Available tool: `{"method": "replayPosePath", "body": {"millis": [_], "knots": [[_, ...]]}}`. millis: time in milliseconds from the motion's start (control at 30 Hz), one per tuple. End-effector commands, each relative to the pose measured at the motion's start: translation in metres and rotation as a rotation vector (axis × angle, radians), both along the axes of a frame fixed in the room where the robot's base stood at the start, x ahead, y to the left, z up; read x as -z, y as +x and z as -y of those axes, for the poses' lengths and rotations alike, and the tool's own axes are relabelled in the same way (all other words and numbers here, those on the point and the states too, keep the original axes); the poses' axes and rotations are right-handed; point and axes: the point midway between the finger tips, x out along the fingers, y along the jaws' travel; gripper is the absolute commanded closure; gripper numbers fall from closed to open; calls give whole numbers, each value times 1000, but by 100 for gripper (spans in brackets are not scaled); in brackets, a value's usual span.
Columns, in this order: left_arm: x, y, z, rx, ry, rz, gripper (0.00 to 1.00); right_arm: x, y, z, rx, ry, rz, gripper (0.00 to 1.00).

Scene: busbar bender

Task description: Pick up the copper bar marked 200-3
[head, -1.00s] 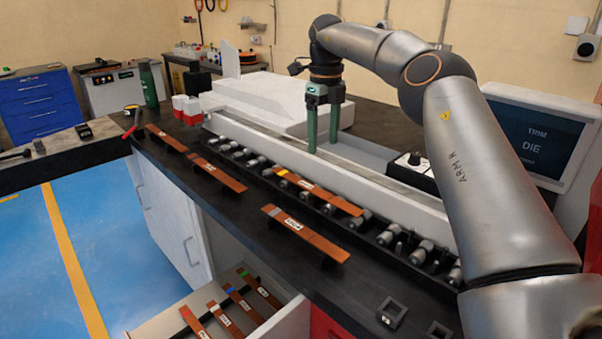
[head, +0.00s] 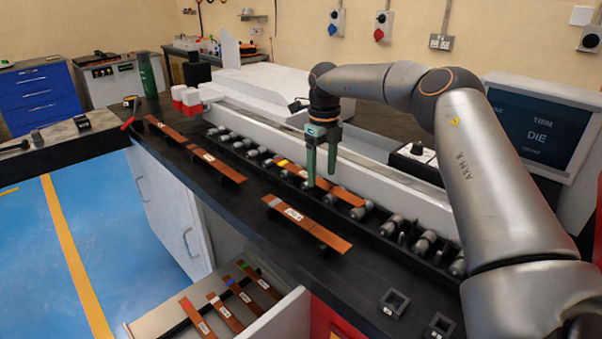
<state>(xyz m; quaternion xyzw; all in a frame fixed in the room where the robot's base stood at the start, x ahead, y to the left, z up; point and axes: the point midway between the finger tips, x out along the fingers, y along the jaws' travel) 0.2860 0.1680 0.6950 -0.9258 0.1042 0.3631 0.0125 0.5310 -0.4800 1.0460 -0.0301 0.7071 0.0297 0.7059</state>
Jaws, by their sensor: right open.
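Several copper bars with small white labels are in view, but the print is too small to read, so I cannot tell which one is 200-3. One bar with a yellow band (head: 347,195) lies on the roller track. One bar with a pale band (head: 312,228) lies on the bench in front of the track. Two more, a middle bar (head: 217,166) and a far bar (head: 166,130), lie further left along the bench. My right gripper (head: 321,178) is open and empty, its fingers pointing down over the yellow-banded bar and hiding part of it. My left gripper is out of view.
An open drawer (head: 160,327) below the bench holds several more labelled bars (head: 227,312). A long white rail (head: 400,180) runs behind the roller track (head: 395,226). A screen (head: 537,133) stands at right. Small square blocks (head: 394,303) sit on the near bench.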

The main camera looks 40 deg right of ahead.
Motion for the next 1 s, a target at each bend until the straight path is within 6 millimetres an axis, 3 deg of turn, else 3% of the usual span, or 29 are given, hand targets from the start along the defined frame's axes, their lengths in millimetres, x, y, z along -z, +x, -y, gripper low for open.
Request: {"method": "replayPosePath", "body": {"millis": [167,1000], "knots": [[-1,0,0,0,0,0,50,10,0,0,0,1,2,28],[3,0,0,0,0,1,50,14,0,0,-1,1,3,28]]}}
